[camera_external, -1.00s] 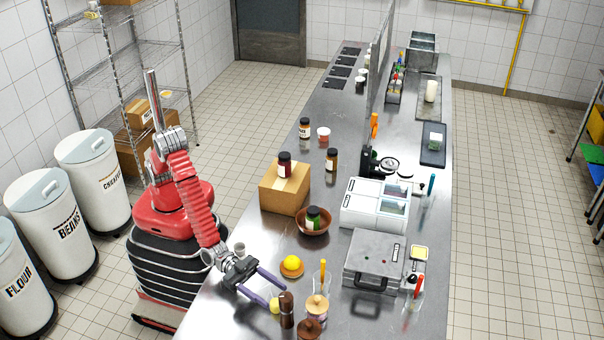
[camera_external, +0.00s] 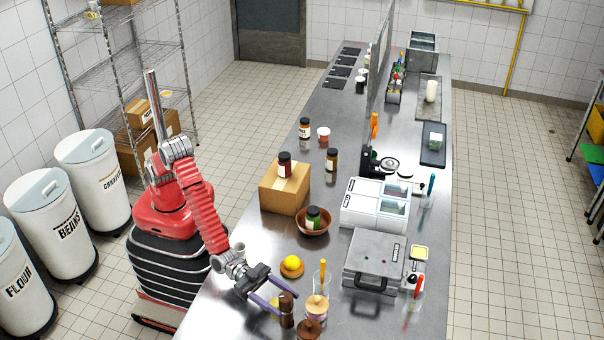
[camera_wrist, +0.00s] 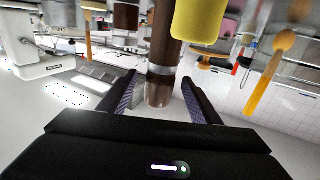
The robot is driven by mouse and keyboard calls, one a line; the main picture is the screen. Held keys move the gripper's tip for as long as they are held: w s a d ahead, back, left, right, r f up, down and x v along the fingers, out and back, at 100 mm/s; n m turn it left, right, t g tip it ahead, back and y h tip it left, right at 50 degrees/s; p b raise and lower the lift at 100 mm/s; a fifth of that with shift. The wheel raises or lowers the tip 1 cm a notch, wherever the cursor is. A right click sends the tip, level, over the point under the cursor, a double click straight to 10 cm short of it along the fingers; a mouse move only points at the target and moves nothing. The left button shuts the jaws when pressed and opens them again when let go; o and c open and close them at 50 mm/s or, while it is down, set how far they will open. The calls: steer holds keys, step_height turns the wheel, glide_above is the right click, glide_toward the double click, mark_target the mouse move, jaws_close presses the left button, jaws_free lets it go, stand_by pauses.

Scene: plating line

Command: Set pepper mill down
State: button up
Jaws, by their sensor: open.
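The pepper mill (camera_external: 287,310) is a dark brown cylinder standing upright on the steel counter, near the front of the external view. In the wrist view, the mill (camera_wrist: 160,88) shows a silver band and lies between my two fingers. My gripper (camera_external: 288,304) is open, with its purple fingers on either side of the mill. In the wrist view, my gripper (camera_wrist: 163,85) has visible gaps beside the mill.
A yellow item (camera_external: 274,303) is close beside the mill, partly behind a finger. A wooden-lidded jar (camera_external: 317,306) and a brown round-topped item (camera_external: 309,328) stand to the right. An orange dish with a yellow item (camera_external: 291,265) lies behind. Bare counter (camera_external: 222,312) is at left.

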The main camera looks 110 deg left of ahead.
steer(key=shift+c, duration=0.3)
jaws_close()
stand_by(0.4)
